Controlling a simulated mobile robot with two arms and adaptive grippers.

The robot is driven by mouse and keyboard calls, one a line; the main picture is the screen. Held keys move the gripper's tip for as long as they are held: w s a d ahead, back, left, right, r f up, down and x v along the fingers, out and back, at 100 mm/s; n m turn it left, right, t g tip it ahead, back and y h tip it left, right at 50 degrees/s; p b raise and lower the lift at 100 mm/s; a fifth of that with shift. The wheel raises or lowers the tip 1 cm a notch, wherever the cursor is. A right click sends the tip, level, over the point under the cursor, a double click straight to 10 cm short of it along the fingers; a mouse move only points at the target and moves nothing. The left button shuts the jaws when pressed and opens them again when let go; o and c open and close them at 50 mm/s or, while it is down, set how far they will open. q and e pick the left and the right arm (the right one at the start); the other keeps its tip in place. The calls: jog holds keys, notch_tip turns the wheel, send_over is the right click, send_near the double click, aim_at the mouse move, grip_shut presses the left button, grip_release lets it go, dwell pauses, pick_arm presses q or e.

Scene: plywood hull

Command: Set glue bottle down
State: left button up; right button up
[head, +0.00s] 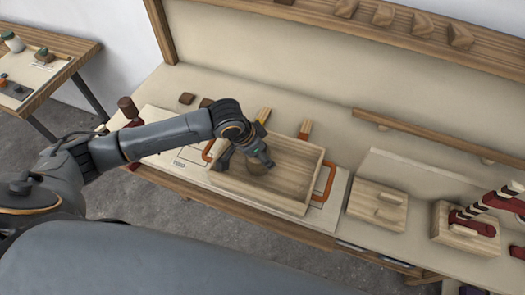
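My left gripper (258,160) is over the open wooden box (290,192) with orange-red handles on the workbench. The gripper is small and dark here, so I cannot tell whether its fingers are open or shut, or whether it holds anything. I cannot make out a glue bottle at the gripper. A small whitish bottle-like item (14,42) with a green part stands on the side table at the far left; I cannot tell whether it is the glue bottle. My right gripper is not in view.
The wooden side table (62,44) carries several small items. Further right is a wooden block (470,238) with a dark red clamp-like thing.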

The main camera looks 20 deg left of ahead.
pick_arm(q)
jog(key=o, duration=1.5)
jog(key=shift+c, duration=0.2)
jog(key=b+v, duration=0.1)
jog(key=v, duration=1.1)
jog(key=shift+w+r, duration=0.1)
